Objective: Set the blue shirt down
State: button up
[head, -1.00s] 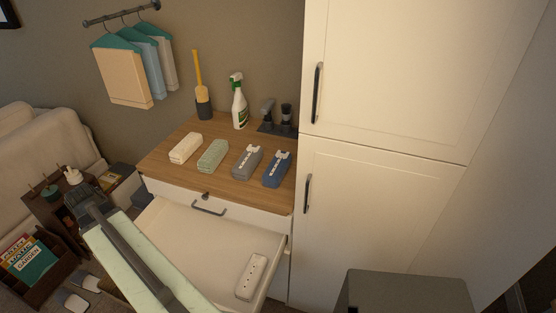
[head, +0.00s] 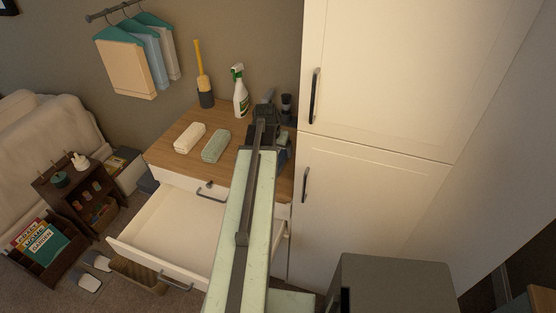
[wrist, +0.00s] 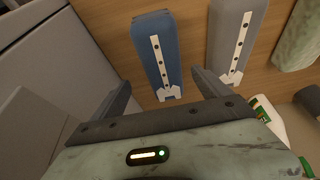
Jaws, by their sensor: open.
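The blue shirt (wrist: 157,50) is folded into a long narrow bundle with a white button strip and collar. It lies on the wooden top of the dresser (head: 166,158). In the head view my arm and gripper mostly hide it. My gripper (wrist: 162,80) is open and empty above the dresser top. In the wrist view its two dark fingers point toward the collar end of the blue shirt, one on each side, with a gap around it. I cannot tell how high the fingers are above the top.
A grey folded shirt (wrist: 229,40) lies beside the blue one. Green (head: 215,146) and cream (head: 189,138) folded cloths lie further left. A spray bottle (head: 240,95) stands behind. The drawer (head: 150,243) below is open. A tall white cabinet (head: 375,180) stands close on the right.

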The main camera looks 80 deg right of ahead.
jog(key=b+x, duration=0.3)
jog(key=x, duration=0.1)
jog(key=b+x, duration=0.2)
jog(key=x, duration=0.1)
jog(key=shift+w+b, duration=0.3)
jog(key=shift+r, duration=0.2)
jog(key=shift+r+p, duration=0.1)
jog(key=shift+p, duration=0.2)
jog(key=c, duration=1.8)
